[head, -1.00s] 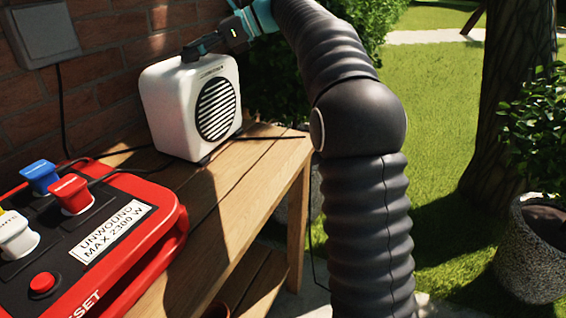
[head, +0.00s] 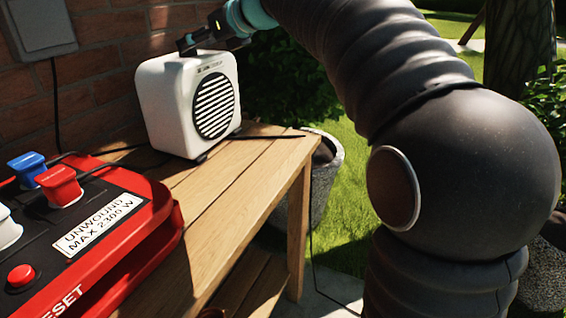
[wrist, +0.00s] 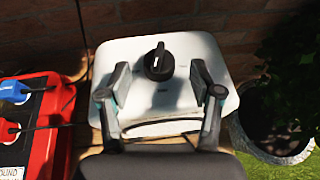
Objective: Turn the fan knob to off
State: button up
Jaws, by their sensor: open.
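The white fan (head: 165,105) stands on the wooden table against the brick wall, its round dark grille facing front right. In the wrist view the fan's top (wrist: 193,58) shows from above, with the black knob (wrist: 158,63) near its middle and faint marks around it. My gripper (wrist: 157,82) is open over the fan top, one finger to the left of the knob and one to the right, both apart from it. In the head view my gripper (head: 188,46) is at the fan's top and hides the knob.
A red power reel (head: 150,205) with blue, red and white plugs sits at the table's front left. Dark cables run across the wooden table (head: 225,200). A grey wall box (head: 40,28) and a planter (head: 318,165) stand near.

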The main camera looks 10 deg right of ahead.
jog(key=v, duration=1.1)
jog(key=s+d+f+n+g+h+p, duration=0.1)
jog(key=s+d+f+n+h, duration=0.1)
jog(key=s+f+n, duration=0.6)
jog(key=s+d+f+n+g+h+p, duration=0.1)
jog(key=s+f+n+h, duration=0.3)
jog(key=s+f+n, duration=0.4)
notch_tip(320, 180, down, 3)
jog(key=shift+s+d+f+g+p, duration=0.1)
jog(key=shift+s+d+g+p, duration=0.2)
jog(key=shift+s+d, duration=0.5)
